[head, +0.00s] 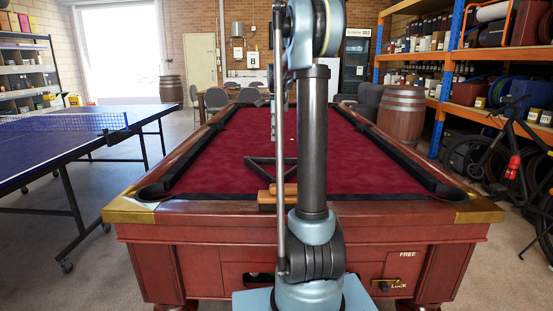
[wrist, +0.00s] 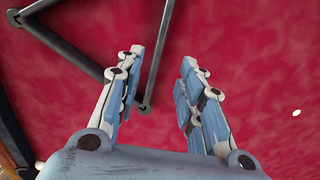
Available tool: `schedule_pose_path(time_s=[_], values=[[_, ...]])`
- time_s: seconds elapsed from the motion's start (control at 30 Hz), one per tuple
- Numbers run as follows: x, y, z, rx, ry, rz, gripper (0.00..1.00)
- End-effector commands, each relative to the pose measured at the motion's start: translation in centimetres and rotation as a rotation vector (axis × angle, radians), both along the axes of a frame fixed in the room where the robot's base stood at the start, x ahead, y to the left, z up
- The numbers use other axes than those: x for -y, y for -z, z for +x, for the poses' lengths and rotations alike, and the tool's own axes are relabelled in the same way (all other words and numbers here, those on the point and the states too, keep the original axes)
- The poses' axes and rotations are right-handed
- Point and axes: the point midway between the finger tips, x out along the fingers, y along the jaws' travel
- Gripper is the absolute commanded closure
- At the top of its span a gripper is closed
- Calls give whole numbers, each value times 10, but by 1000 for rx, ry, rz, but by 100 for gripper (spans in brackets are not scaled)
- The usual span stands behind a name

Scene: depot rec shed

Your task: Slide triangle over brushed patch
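The triangle (head: 262,159) is a dark frame lying on the red cloth near the close end of the pool table, partly hidden by my arm in the head view. In the wrist view the triangle (wrist: 158,50) fills the upper left, and one corner lies close beside the left finger. The red cloth (head: 225,170) looks mottled, and I cannot make out a distinct brushed patch.
A wooden-handled object (head: 266,196) lies at the near rail, partly behind my arm. A small white spot (wrist: 296,112) shows on the cloth at right. Dark cushions and wooden rails (head: 400,155) border the cloth. The right side of the cloth is clear.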

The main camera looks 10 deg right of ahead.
Motion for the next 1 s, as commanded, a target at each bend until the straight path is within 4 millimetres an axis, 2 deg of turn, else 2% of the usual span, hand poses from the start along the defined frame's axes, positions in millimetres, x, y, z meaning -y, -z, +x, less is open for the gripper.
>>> schedule_pose_path(time_s=[0.4, 0.6, 0.8, 1.0], values=[[0, 68, 0, 0, 0, 0, 65], [0, 96, 0, 0, 0, 0, 65], [0, 111, 0, 0, 0, 0, 65], [0, 115, 0, 0, 1, 0, 65]])
